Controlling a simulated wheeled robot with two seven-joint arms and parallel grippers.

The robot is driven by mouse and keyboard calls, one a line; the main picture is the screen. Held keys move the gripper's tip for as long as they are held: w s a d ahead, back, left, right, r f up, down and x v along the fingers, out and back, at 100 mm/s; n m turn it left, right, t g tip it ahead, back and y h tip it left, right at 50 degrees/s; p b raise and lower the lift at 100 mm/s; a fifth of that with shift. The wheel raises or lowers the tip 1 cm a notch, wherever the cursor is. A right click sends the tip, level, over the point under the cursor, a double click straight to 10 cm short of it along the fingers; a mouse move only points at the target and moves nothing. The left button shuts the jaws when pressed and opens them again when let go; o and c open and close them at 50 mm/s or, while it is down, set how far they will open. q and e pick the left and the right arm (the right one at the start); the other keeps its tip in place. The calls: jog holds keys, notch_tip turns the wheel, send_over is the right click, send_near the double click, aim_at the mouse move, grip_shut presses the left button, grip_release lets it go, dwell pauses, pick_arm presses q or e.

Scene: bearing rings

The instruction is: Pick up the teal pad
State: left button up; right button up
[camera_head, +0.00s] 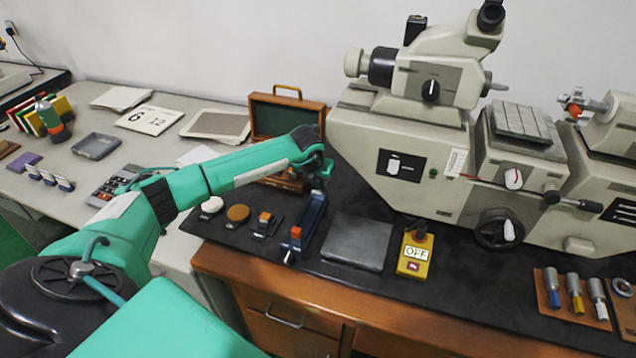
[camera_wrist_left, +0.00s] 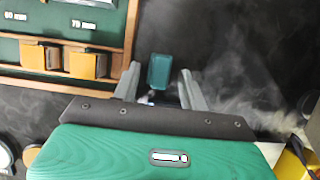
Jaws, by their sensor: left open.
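The teal pad (camera_wrist_left: 160,71) is a small rounded block in the left wrist view. It shows between the tips of my left gripper's two fingers, with a gap to each side. My left gripper (camera_wrist_left: 160,80) is open and holds nothing. In the head view my left gripper (camera_head: 318,170) is at the end of the green arm, over the dark mat beside the open wooden case. The pad cannot be made out clearly there, as the gripper and wrist cover that spot. My right gripper is in neither view.
The wooden case (camera_head: 283,88) with green lining stands open behind my gripper; gold blocks (camera_wrist_left: 88,64) sit in it. A large grey measuring machine (camera_head: 400,150) stands at right. A blue fixture (camera_head: 308,222), a dark plate (camera_head: 357,242) and a yellow OFF box (camera_head: 414,252) lie in front.

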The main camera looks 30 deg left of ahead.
pick_arm(q)
grip_shut()
jog(key=shift+r, duration=0.1)
